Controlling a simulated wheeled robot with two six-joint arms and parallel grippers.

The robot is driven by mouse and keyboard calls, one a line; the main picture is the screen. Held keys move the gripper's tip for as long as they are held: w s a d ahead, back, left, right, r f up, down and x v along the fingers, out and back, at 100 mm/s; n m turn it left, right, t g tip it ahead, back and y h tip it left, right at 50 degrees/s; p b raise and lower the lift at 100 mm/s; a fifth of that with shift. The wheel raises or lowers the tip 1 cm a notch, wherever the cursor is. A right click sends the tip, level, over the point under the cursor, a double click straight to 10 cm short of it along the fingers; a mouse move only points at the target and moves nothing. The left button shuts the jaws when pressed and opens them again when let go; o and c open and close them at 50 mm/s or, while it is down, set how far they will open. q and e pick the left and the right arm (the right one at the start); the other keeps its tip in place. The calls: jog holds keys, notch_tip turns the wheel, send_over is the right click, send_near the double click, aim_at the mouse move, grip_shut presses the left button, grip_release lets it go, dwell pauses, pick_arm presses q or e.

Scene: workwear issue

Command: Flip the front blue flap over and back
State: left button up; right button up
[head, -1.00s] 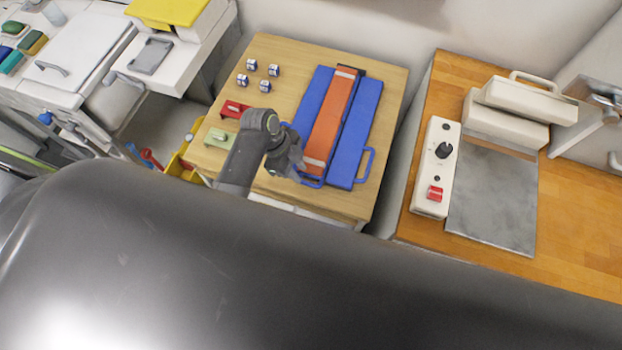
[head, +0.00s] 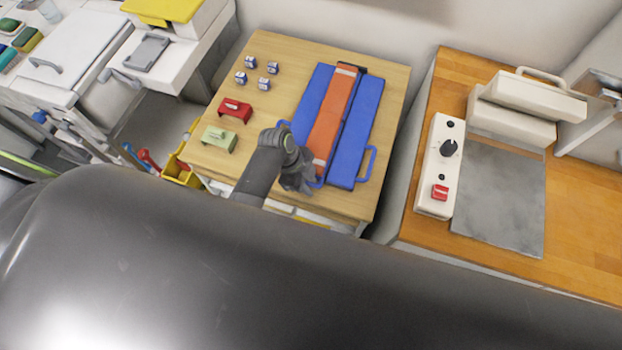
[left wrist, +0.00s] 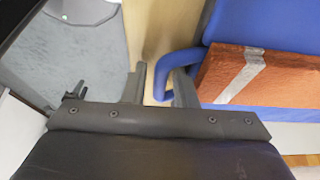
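A blue folding board (head: 368,110) lies flat on the wooden table, with blue panels either side of a long orange cloth (head: 331,120) with pale bands. Blue loop handles stick out at its sides and near end; the front handle (head: 317,184) is partly hidden by my left gripper (head: 298,184). In the left wrist view, the fingers of my left gripper (left wrist: 160,86) are apart, with a blue handle (left wrist: 172,66) reaching between them. I cannot tell whether they touch it. The orange cloth (left wrist: 250,77) lies to the right. My right gripper is not in view.
A red block (head: 235,108), a green block (head: 218,138) and several small blue-white items (head: 268,83) stand on the table's left side (head: 228,85). A press with a grey plate (head: 500,195) is on the right-hand bench. A yellow bin (head: 180,172) is at the left.

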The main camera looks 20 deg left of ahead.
pick_arm(q)
jog(key=c, duration=0.4)
jog(key=shift+c, duration=0.4)
